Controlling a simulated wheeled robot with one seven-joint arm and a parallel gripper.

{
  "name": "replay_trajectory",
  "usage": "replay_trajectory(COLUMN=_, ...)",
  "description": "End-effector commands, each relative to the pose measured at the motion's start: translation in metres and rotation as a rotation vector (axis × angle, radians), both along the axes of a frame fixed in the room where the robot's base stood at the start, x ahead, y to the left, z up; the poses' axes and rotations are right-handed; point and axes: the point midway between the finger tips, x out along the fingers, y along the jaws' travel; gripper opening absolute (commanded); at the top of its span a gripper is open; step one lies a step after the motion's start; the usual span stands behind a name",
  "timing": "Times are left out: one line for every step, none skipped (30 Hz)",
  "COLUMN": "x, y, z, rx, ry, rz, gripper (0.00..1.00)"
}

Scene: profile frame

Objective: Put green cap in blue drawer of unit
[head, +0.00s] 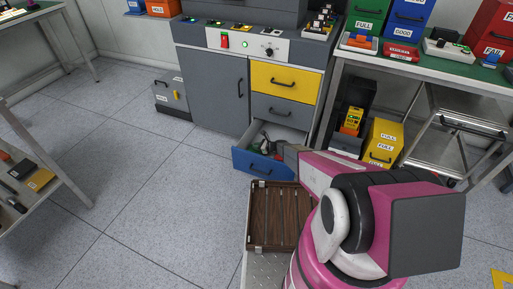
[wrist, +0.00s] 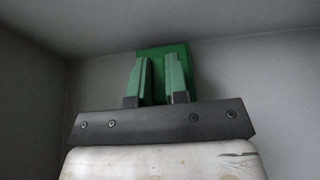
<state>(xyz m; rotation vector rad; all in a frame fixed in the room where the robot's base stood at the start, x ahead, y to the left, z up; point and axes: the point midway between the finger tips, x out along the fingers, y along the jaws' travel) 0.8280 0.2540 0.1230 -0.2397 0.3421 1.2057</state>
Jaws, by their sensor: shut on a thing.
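The blue drawer (head: 257,165) is the lowest drawer of the grey unit (head: 212,88), and it is pulled open. My arm reaches to it from the right, and my gripper is at or inside the drawer, mostly hidden by the arm in the head view. In the wrist view my gripper (wrist: 164,78) is shut on the green cap (wrist: 162,50), which shows between and beyond the fingertips. Plain grey surfaces surround it there. Small dark items (head: 265,143) show in the drawer; I cannot tell what they are.
Above the blue drawer are a shut grey drawer (head: 282,112) and a shut yellow drawer (head: 284,79). A brown slatted crate (head: 274,215) is in front of the drawer. A workbench (head: 420,72) with bins stands at the right. The floor at left centre is clear.

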Motion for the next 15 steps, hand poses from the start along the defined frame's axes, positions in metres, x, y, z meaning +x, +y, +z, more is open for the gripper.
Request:
replay_trajectory(x=0.0004, y=0.0001, z=-0.0018, rx=0.000, ry=0.000, rz=0.000, gripper=0.00)
replay_trajectory(x=0.0004, y=0.0000, z=-0.0027, rx=0.000, ry=0.000, rz=0.000, gripper=0.00)
replay_trajectory(x=0.0002, y=0.0001, z=-0.0022, rx=0.000, ry=0.000, rz=0.000, gripper=0.24)
replay_trajectory(x=0.0001, y=0.0001, z=-0.0021, rx=0.000, ry=0.000, rz=0.000, gripper=0.34)
replay_trajectory(x=0.0001, y=0.0001, z=-0.0021, rx=0.000, ry=0.000, rz=0.000, gripper=0.40)
replay_trajectory(x=0.0001, y=0.0001, z=-0.0021, rx=0.000, ry=0.000, rz=0.000, gripper=0.40)
replay_trajectory(x=0.0001, y=0.0001, z=-0.0021, rx=0.000, ry=0.000, rz=0.000, gripper=0.40)
replay_trajectory(x=0.0001, y=0.0001, z=-0.0021, rx=0.000, ry=0.000, rz=0.000, gripper=0.40)
replay_trajectory(x=0.0001, y=0.0001, z=-0.0021, rx=0.000, ry=0.000, rz=0.000, gripper=0.40)
replay_trajectory(x=0.0001, y=0.0001, z=-0.0021, rx=0.000, ry=0.000, rz=0.000, gripper=0.40)
replay_trajectory(x=0.0001, y=0.0000, z=-0.0021, rx=0.000, ry=0.000, rz=0.000, gripper=0.40)
replay_trajectory(x=0.0001, y=0.0000, z=-0.0020, rx=0.000, ry=0.000, rz=0.000, gripper=0.40)
replay_trajectory(x=0.0001, y=0.0000, z=-0.0017, rx=0.000, ry=0.000, rz=0.000, gripper=0.40)
replay_trajectory(x=0.0000, y=0.0000, z=-0.0012, rx=0.000, ry=0.000, rz=0.000, gripper=0.40)
replay_trajectory(x=-0.0001, y=0.0000, z=-0.0001, rx=0.000, ry=0.000, rz=0.000, gripper=0.40)
